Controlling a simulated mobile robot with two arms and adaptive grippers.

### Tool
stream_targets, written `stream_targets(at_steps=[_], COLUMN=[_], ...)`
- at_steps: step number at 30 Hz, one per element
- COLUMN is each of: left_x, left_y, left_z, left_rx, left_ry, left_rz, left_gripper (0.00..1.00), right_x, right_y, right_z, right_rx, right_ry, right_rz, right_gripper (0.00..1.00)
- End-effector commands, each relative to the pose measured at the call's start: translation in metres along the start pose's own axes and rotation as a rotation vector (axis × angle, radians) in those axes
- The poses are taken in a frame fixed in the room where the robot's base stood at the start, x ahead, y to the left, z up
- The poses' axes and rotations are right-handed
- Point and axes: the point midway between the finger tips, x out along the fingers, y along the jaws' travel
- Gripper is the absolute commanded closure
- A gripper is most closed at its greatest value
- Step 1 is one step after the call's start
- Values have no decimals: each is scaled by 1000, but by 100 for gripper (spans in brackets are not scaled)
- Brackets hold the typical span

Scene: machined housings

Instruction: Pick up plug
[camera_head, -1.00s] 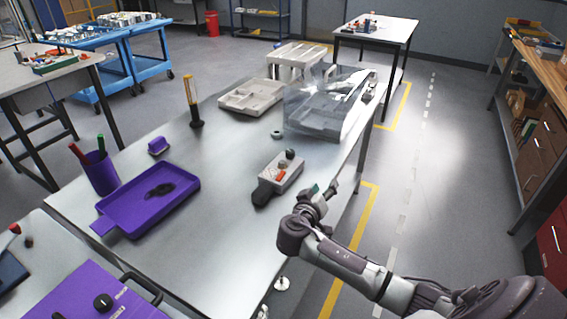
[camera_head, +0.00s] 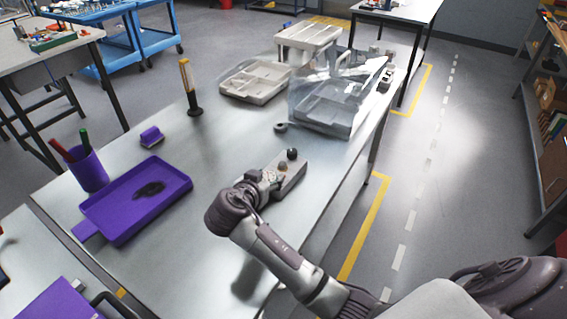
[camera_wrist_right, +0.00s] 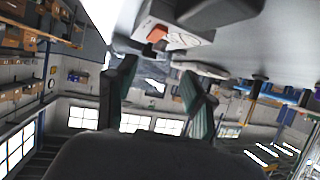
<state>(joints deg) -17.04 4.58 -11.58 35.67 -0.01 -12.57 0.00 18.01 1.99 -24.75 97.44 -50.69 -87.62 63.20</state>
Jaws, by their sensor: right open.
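A grey machined housing (camera_head: 292,178) lies on the metal table, partly hidden behind my right gripper (camera_head: 268,179). A dark round knob-like part (camera_head: 292,153) stands at its far end, with a small brownish part (camera_head: 283,166) beside it. I cannot tell which part is the plug. In the right wrist view, the housing (camera_wrist_right: 178,38) is at the top, with an orange part (camera_wrist_right: 158,33) and a dark part (camera_wrist_right: 149,50) on it. My right gripper (camera_wrist_right: 158,80) is open there, its two fingers apart with nothing visible between them. My left gripper is not in view.
A clear box (camera_head: 330,105) and a grey compartment tray (camera_head: 255,82) stand farther back. A dark ring (camera_head: 281,127) lies behind the housing.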

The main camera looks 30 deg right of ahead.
Motion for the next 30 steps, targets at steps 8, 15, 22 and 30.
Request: stream_targets(at_steps=[8,15,22,30], left_x=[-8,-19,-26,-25], left_y=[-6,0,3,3], left_z=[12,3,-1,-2], left_rx=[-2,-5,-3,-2], left_ry=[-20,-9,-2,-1], left_rz=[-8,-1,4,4], left_gripper=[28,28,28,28], right_x=[42,64,94,97], right_y=[1,2,1,1], right_z=[-2,-8,-6,-4], right_rx=[0,-4,-2,-1], right_ry=[2,3,0,0], right_rz=[2,4,1,0], right_gripper=[47,47,47,47])
